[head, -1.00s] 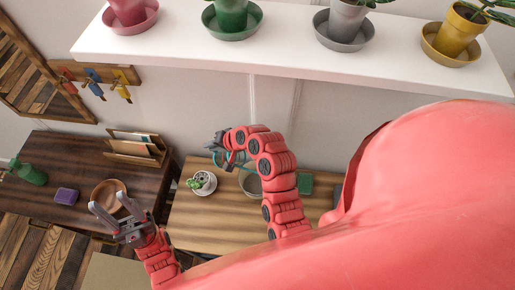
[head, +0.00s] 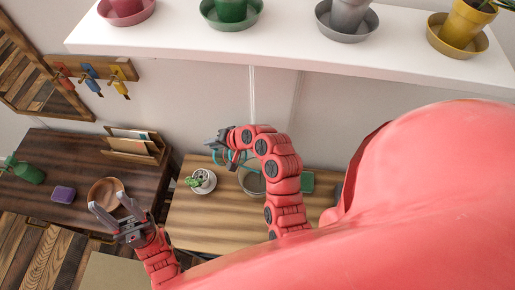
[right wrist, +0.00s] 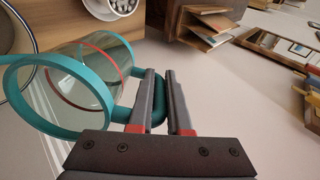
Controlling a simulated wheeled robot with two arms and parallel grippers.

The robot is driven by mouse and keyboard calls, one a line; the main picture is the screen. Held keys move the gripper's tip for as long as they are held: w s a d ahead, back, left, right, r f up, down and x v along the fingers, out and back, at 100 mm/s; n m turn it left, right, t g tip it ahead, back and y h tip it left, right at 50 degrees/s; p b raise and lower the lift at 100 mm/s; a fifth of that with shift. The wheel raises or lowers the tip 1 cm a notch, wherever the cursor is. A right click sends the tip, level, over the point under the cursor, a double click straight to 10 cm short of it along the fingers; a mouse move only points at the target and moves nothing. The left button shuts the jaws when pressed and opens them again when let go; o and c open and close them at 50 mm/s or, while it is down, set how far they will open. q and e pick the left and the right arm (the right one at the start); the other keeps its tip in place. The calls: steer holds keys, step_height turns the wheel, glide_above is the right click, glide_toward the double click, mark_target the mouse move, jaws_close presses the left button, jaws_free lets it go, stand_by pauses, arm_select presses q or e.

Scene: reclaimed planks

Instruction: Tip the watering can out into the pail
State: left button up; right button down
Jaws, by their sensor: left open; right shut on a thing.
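The watering can (right wrist: 92,75) is see-through with teal rims and a red ring around its body. It lies tilted on its side in the right wrist view. My right gripper (right wrist: 160,73) is shut on its teal handle. In the head view, my right gripper (head: 214,144) is at the back, and the can is mostly hidden behind my arm, with only teal bits showing. The pail (head: 251,183), grey and round, stands on the wooden table just below the can, partly covered by my arm. My left gripper (head: 118,217) is open and empty at the lower left.
A potted succulent (head: 201,181) stands left of the pail. A green box (head: 307,182) lies to its right. A white shelf (head: 290,48) with pots hangs above.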

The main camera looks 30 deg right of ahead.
steer(key=shift+s+d+r+t+b, duration=0.1)
steer(key=shift+s+d+t+b, duration=0.15)
steer(key=shift+b, duration=0.6)
steer(key=shift+s+d+r+t+y+b, duration=0.3)
steer(key=shift+t+y+b, duration=0.2)
steer(key=shift+b, duration=0.55)
